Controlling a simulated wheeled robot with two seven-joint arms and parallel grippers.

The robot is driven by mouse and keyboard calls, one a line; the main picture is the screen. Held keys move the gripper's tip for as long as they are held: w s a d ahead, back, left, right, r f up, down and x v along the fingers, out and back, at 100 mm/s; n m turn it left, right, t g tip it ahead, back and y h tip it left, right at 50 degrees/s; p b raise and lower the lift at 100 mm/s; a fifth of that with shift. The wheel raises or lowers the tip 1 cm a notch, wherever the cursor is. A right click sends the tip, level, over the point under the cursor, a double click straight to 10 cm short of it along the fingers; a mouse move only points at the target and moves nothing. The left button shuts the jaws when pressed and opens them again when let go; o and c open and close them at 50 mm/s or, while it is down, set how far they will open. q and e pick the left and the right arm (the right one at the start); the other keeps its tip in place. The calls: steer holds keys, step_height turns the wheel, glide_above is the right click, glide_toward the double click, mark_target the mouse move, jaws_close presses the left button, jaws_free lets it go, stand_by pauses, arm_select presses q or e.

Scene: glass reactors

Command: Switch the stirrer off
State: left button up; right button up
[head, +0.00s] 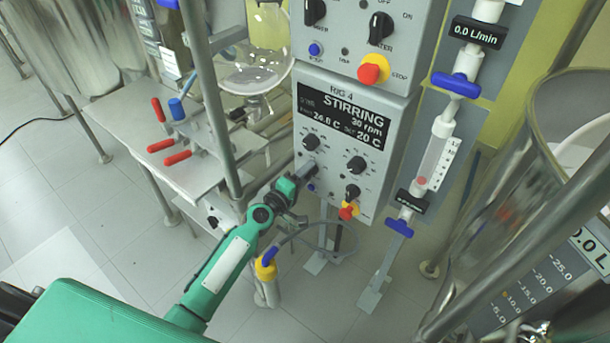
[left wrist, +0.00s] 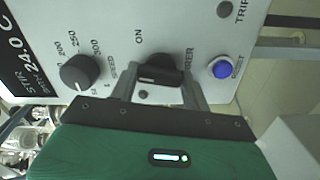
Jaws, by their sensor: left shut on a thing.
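The rig 4 control box (head: 375,125) stands at the centre of the head view. Its display (head: 344,115) reads STIRRING, 30 rpm, 24.6 C and 20 C. My left gripper (head: 306,174) is at the lower left of the panel. In the left wrist view the gripper's fingers (left wrist: 158,85) are shut on the black stirrer knob (left wrist: 160,70), one on each side. An ON label is beside the knob. The gripper mostly hides this knob in the head view. I cannot tell exactly which mark the knob points at. My right gripper is not in view.
The black speed knob (left wrist: 80,70) and blue reset button (left wrist: 221,69) flank the stirrer knob. A red stop button (head: 347,211) is at the panel's lower right. A glass vessel (head: 585,120) stands at right.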

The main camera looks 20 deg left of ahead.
arm_select(q)
steer(key=shift+n, duration=1.2)
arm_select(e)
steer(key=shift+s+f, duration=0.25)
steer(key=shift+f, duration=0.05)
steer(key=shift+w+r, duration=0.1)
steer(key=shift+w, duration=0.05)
arm_select(q)
steer(key=o, duration=1)
